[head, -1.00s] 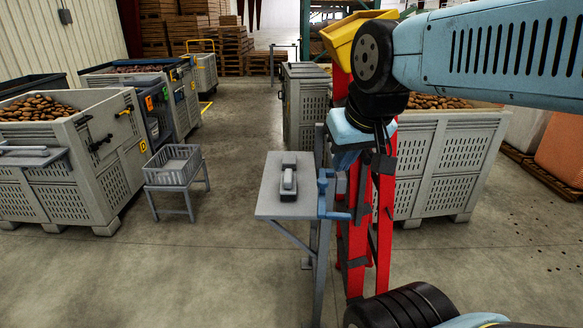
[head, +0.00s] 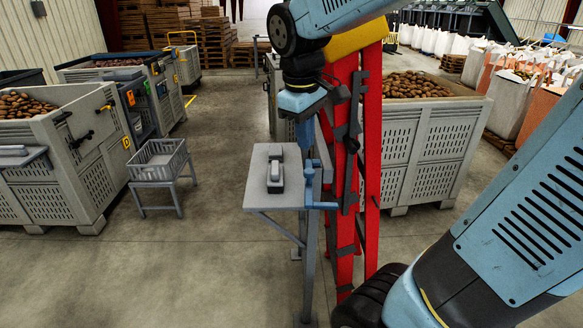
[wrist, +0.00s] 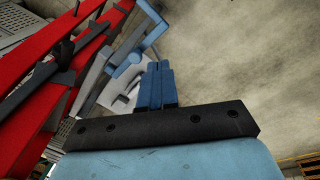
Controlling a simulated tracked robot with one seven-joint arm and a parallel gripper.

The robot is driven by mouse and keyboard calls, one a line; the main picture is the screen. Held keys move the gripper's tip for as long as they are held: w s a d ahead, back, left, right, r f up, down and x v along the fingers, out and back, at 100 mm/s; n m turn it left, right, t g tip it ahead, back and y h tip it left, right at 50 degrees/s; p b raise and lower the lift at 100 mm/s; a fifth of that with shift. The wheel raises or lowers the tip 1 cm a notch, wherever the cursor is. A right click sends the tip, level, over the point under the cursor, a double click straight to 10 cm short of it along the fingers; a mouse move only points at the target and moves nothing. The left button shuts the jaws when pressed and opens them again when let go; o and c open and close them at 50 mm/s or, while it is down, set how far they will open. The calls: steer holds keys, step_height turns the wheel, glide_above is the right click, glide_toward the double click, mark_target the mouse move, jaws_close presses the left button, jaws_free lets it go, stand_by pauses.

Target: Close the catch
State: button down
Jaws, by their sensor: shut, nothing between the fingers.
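A small grey stand (head: 262,196) carries a dark-based grey block with a raised handle (head: 275,175) on its top. A blue bracket with an arm sticking out to the right (head: 312,188) is at the stand's right edge. I cannot tell for certain which of these parts is the catch. My gripper (head: 304,142) points down just above the blue bracket, its blue fingers shut and empty. In the wrist view the shut fingers (wrist: 157,70) are beside the blue bracket (wrist: 133,65), and whether they touch is unclear. The fingers hide part of the stand.
A red stepladder (head: 345,235) stands close on the stand's right. A potato crate (head: 430,160) is behind it. A grey basket on legs (head: 158,165) and more crates (head: 50,175) stand left. The floor in front of the stand is clear.

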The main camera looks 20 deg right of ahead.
steer(key=w+a+f+n+g+h, duration=0.1)
steer(key=w+a+f+n+h, duration=0.2)
steer(key=w, duration=0.3)
steer(key=w+a+f+n+g+h, duration=0.2)
steer(key=w+a+n+h, duration=0.1)
steer(key=w+a+n, duration=0.2)
steer(key=shift+w+a+f+n+h, duration=0.4)
steer(key=shift+w+a, duration=0.25)
steer(key=shift+w, duration=0.1)
glide_toward(309, 175)
steer(key=shift+d+f, duration=1.5)
steer(key=shift+f, duration=1.25)
steer(key=shift+w, duration=0.5)
steer(key=shift+a, duration=0.1)
